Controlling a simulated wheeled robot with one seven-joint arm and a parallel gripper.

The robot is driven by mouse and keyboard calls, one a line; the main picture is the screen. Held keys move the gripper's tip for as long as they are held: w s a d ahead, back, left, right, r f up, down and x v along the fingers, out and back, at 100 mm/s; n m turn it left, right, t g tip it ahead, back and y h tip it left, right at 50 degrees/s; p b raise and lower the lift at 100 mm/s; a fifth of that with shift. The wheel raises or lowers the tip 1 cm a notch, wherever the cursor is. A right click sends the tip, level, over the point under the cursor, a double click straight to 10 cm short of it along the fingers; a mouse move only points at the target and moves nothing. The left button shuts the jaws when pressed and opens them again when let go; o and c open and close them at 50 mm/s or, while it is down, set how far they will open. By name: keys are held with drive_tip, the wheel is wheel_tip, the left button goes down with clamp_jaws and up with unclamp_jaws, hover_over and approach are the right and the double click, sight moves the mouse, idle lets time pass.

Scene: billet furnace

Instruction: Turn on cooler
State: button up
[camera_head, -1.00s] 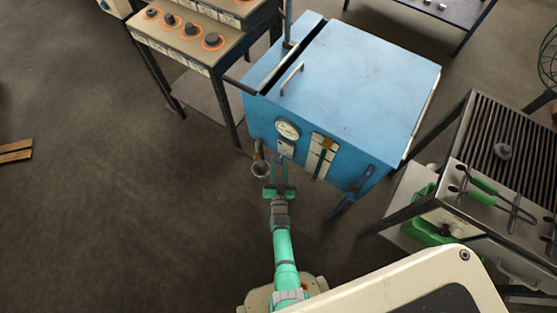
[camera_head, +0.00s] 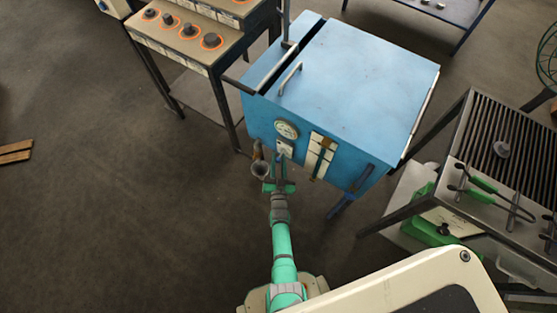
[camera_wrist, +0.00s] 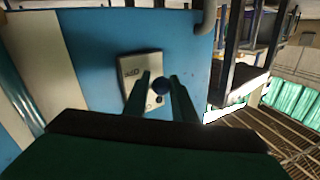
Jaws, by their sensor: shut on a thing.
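The cooler appears to be the blue box-shaped unit (camera_head: 365,85) with a round dial gauge (camera_head: 287,130) on its front. Below the gauge is a small pale switch plate (camera_head: 284,149); in the wrist view the plate (camera_wrist: 131,72) carries a dark round knob (camera_wrist: 161,87). My gripper (camera_head: 279,170) is at the front of the unit, just below the gauge. In the wrist view its two green fingers (camera_wrist: 160,85) stand on either side of the knob and are shut on it. The printing on the plate is too small to read.
A brass-coloured pipe fitting (camera_head: 259,165) sits just left of my gripper. A control desk with orange-ringed knobs (camera_head: 190,32) stands at the left. A grated table (camera_head: 500,150) with green-handled tongs stands at the right. The floor at the left is mostly clear.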

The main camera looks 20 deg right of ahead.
sight(279, 159)
drive_tip(key=shift+s+r, duration=0.1)
drive_tip(key=shift+r, duration=0.1)
drive_tip(key=shift+a+r+m+g+y, duration=0.1)
drive_tip(key=shift+r+m+g+y, duration=0.6)
drive_tip(key=shift+g, duration=0.5)
clamp_jaws()
drive_tip(key=shift+d+r+m+g+y, duration=0.15)
drive_tip(key=shift+r+m+g+y, duration=0.2)
drive_tip(key=shift+r+g, duration=0.2)
drive_tip(key=shift+d+r+m+g+y, duration=0.15)
drive_tip(key=shift+r+m+g+y, duration=0.1)
drive_tip(key=shift+r+m+g, duration=0.25)
drive_tip(key=shift+w+r+m+g+y, duration=0.3)
drive_tip(key=shift+g+y, duration=0.1)
drive_tip(key=shift+g, duration=0.15)
drive_tip(key=shift+w+d+r+g, duration=0.1)
drive_tip(key=shift+d+r+g, duration=0.1)
drive_tip(key=shift+g, duration=0.1)
drive_tip(key=o, duration=0.7)
unclamp_jaws()
drive_tip(key=shift+o, duration=0.2)
drive_tip(key=shift+a+f, duration=0.2)
drive_tip(key=shift+a, duration=0.15)
